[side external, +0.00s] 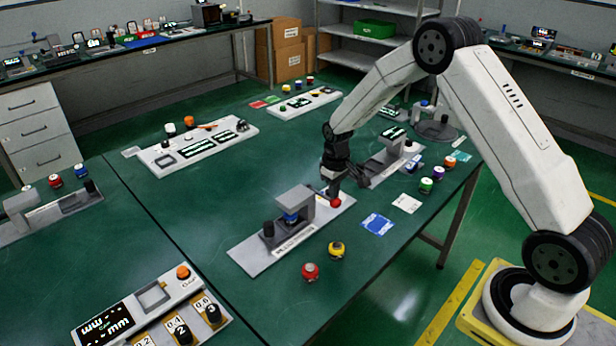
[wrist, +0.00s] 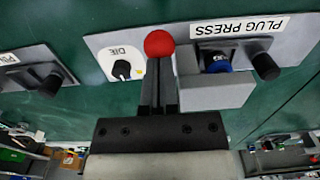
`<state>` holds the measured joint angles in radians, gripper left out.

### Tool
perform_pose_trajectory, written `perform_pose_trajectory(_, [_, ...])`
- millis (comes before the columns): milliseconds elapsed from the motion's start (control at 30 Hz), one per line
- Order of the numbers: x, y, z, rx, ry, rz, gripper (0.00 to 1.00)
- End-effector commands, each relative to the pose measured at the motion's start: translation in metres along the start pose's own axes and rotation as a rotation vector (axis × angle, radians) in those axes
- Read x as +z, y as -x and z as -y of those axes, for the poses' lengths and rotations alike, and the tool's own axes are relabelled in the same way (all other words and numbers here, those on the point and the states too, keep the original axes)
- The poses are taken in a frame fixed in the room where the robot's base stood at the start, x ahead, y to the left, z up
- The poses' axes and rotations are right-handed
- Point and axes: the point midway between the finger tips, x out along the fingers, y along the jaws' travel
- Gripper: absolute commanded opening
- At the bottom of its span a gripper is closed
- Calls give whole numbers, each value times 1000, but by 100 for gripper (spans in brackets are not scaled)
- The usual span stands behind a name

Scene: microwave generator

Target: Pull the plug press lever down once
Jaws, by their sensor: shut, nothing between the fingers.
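The plug press is a grey block on a light base plate (side external: 250,258), and its "PLUG PRESS" label shows in the wrist view. Its grey body (side external: 292,206) holds a blue plug (side external: 290,217). The plug also shows in the wrist view (wrist: 217,64). The lever ends in a red ball knob (side external: 335,203), seen in the wrist view (wrist: 159,43) straight beyond my fingertips. My gripper (side external: 335,188) is shut and empty, pointing down right at the knob. I cannot tell whether the fingertips touch it. The lever's rod is mostly hidden behind my fingers.
A black post (side external: 268,229) stands on the press plate. A "DIE" dial (wrist: 121,69) sits beside the knob. A second grey press (side external: 390,155) stands close behind my gripper. Red (side external: 310,271) and yellow (side external: 336,249) pieces lie in front.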

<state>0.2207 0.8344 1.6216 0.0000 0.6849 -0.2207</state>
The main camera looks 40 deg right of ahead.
Motion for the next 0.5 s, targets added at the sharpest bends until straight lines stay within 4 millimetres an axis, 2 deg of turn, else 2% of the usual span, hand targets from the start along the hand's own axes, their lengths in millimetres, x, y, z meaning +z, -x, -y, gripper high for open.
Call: perform_pose_trajectory(500, [0,-12,0,0,0,1,0])
